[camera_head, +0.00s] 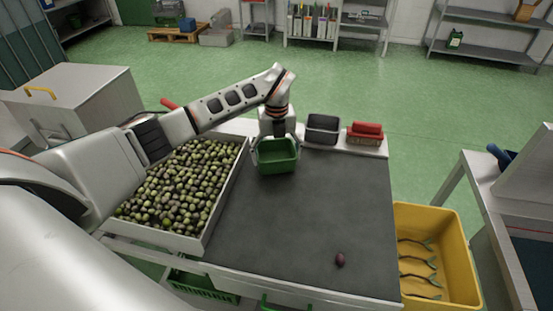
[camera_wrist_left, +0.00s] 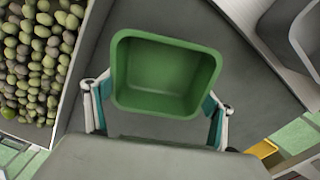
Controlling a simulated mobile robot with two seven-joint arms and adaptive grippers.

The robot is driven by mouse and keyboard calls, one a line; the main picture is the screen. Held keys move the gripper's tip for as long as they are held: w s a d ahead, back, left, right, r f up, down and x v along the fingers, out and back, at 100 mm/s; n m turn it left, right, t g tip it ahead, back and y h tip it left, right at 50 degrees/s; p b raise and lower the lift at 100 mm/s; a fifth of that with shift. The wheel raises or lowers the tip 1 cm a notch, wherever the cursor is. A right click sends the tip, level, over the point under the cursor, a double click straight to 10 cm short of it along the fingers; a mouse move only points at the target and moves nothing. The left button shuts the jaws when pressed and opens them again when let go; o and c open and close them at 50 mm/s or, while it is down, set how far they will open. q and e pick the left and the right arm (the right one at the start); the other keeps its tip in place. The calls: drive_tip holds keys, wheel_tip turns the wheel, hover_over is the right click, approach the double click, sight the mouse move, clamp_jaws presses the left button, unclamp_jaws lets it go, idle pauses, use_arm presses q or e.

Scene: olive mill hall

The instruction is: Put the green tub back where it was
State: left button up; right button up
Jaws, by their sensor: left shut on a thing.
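A green tub (camera_head: 278,163), empty inside, is at the far end of the dark table mat, beside the olive tray. My left gripper (camera_head: 275,150) comes down over it from the far side and is shut on it. In the left wrist view the green tub (camera_wrist_left: 165,75) sits upright between the two fingers (camera_wrist_left: 160,110). I cannot tell whether its base touches the mat. My right gripper is not in view.
A tray of olives (camera_head: 226,208) stands left of the dark mat (camera_head: 300,230). A dark grey tub (camera_head: 322,128) and red items (camera_head: 367,129) in a container stand at the back edge. One dark olive (camera_head: 340,259) lies near the front. A yellow bin (camera_head: 430,225) is at the right.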

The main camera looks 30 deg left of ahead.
use_arm(q)
drive_tip(key=shift+f, duration=0.65)
drive_tip(key=o, duration=1.7)
drive_tip(key=shift+f, duration=0.1)
wheel_tip(320, 180, up, 12)
drive_tip(key=shift+r, duration=0.15)
